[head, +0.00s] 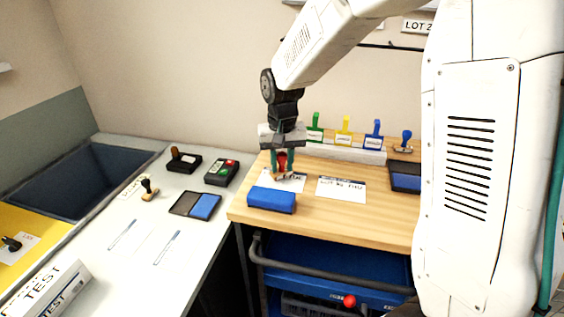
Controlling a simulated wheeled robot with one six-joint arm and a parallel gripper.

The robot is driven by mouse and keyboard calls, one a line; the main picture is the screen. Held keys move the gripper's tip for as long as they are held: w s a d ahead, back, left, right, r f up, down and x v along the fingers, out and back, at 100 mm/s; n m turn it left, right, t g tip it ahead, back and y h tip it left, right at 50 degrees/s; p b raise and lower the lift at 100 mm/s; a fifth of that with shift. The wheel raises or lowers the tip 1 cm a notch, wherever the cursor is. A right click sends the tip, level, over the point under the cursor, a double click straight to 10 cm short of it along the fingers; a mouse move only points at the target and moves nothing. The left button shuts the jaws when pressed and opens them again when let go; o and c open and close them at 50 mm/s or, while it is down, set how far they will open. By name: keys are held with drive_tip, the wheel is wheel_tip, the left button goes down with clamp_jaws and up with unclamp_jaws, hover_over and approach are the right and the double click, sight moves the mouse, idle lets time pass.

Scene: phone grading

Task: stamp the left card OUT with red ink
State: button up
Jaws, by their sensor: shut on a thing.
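My gripper (283,166) is shut on a stamp with a red handle (282,159) and a light wooden base. It holds the stamp upright over the left card (295,184), which lies on the wooden worktop. The fingers and stamp hide part of the card, and I cannot tell whether the stamp touches it. The right card (342,188) lies flat with dark print. I cannot read any mark on the left card.
A blue block (271,200) lies just in front of the left card. A white rack (345,154) with green, yellow and blue tools stands behind. A blue-handled stamp (405,140) and blue pad (406,180) are at right. The grey counter holds an open blue pad (205,206) and stamps.

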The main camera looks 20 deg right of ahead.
drive_tip(key=shift+f, duration=0.55)
idle(0.9)
drive_tip(key=shift+r, duration=3.5)
